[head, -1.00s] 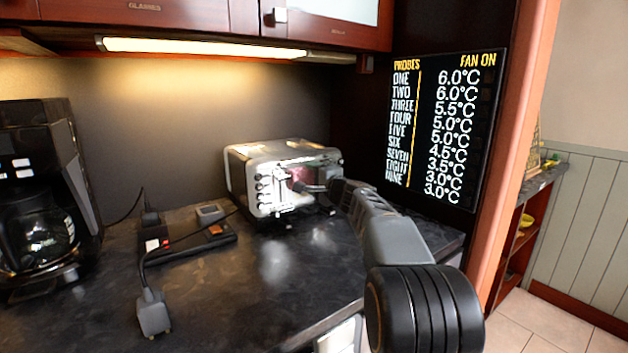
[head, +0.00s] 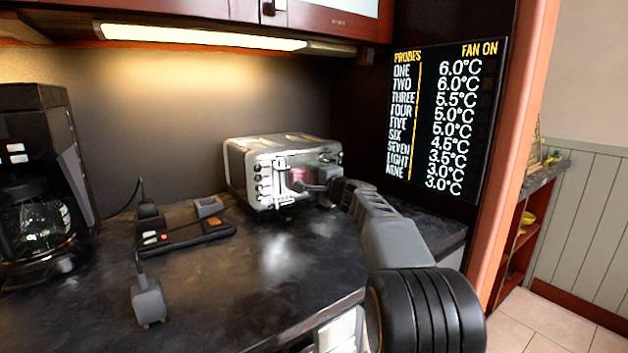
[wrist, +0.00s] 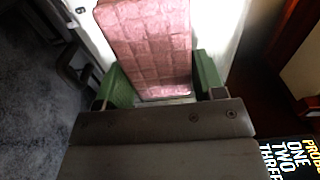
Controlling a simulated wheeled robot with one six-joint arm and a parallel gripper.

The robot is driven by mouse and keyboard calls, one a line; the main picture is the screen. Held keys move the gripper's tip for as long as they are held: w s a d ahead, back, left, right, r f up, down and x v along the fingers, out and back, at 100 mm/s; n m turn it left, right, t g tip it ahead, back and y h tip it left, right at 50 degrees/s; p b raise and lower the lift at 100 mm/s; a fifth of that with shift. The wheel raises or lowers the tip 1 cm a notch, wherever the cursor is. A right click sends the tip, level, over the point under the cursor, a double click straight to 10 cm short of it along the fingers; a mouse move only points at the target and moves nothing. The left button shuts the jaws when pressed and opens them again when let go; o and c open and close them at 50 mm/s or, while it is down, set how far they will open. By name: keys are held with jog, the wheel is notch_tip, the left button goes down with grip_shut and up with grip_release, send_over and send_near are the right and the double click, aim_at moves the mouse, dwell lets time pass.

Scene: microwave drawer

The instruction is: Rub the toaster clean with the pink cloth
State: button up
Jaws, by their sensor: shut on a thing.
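The silver toaster (head: 262,150) stands at the back of the dark counter, with knobs along its front. My gripper (head: 302,185) is at the toaster's front face. In the wrist view, my gripper (wrist: 160,90) is shut on the pink cloth (wrist: 148,45), which sits between its green fingertips. The cloth (head: 298,174) shows only as a small pink patch in the head view. Its far side lies against or very close to the toaster; the exact contact is hidden. My arm covers the toaster's lower right front.
A black coffee maker (head: 35,170) stands at the left. A power strip (head: 185,235) and a grey plug (head: 148,302) lie on the counter (head: 235,300) left of the toaster. A black display panel (head: 445,120) is at the right. Cabinets (head: 200,14) hang above.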

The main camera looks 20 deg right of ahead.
dwell(0.3)
jog(key=shift+w+f+b, duration=0.1)
jog(key=shift+f+b, duration=0.7)
jog(key=shift+b, duration=0.2)
jog(key=shift+r, duration=0.15)
jog(key=shift+r+p, duration=0.55)
jog(key=shift+r, duration=0.2)
jog(key=shift+r, duration=0.1)
jog(key=shift+r+p, duration=0.55)
jog(key=shift+r, duration=0.2)
